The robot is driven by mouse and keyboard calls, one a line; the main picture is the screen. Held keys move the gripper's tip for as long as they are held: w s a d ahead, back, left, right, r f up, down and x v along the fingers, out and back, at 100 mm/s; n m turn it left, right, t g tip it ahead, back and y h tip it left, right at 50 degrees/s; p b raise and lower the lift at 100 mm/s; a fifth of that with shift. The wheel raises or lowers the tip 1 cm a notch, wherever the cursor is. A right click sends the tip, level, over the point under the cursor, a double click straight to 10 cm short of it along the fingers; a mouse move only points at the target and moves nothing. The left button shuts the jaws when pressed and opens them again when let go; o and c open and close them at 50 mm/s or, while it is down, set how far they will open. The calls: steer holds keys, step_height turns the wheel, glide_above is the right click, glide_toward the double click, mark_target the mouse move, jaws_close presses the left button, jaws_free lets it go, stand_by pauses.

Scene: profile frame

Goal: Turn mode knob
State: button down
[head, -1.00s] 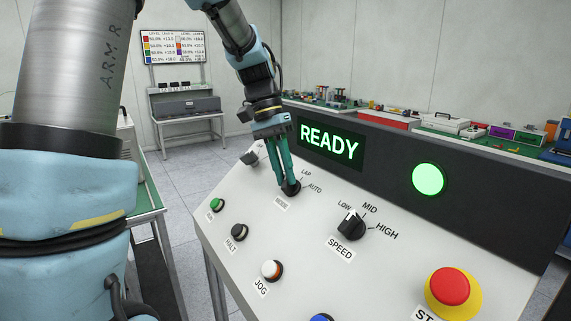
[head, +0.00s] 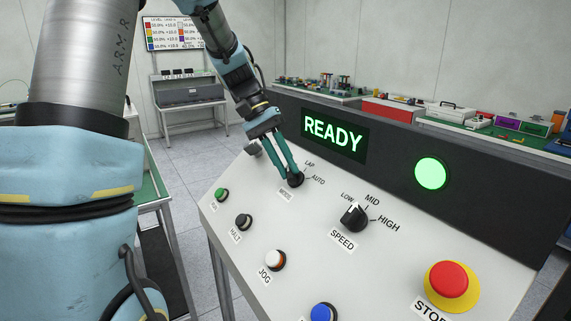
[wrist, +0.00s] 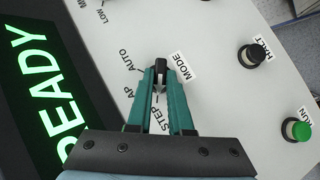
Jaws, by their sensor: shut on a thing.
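The black mode knob (head: 297,181) sits on the sloped white panel (head: 300,225), by the MODE, LAP and AUTO labels. My gripper (head: 294,174), with teal fingers, is shut on it. In the wrist view the knob (wrist: 160,65) shows between the fingertips (wrist: 160,74). The AUTO label is left of the knob, MODE is right of it, and STEP is beside the right finger. The LAP label is partly covered by the left finger. I cannot tell which label the knob's pointer faces.
The black SPEED knob (head: 354,217) is to the right. HALT (head: 243,222), JOG (head: 275,260), a green button (head: 221,194), a blue button (head: 322,314) and the red STOP button (head: 450,282) surround it. A green lamp (head: 431,173) and the READY display (head: 333,133) are lit.

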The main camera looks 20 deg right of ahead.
steer(key=c, duration=0.8)
jaws_free()
steer(key=shift+w+r, duration=0.1)
steer(key=b+v, duration=0.2)
steer(key=v, duration=0.8)
steer(key=shift+a+r, duration=0.1)
steer(key=shift+r, duration=0.2)
steer(key=s+a+f+n+t+y, duration=0.1)
steer(key=s+a+f+t, duration=0.1)
steer(key=a+f, duration=0.4)
steer(key=s+a+f+n+t+y, duration=0.1)
steer(key=s+a+f+n+t, duration=0.1)
steer(key=s+a+f, duration=0.2)
steer(key=s+a+f+n+t+y, duration=0.1)
steer(key=s+a+f+t+y, duration=0.1)
steer(key=a+f, duration=0.7)
steer(key=shift+s+a+n+t, duration=0.4)
steer(key=shift+s+a+t, duration=0.2)
steer(key=shift+a, duration=0.25)
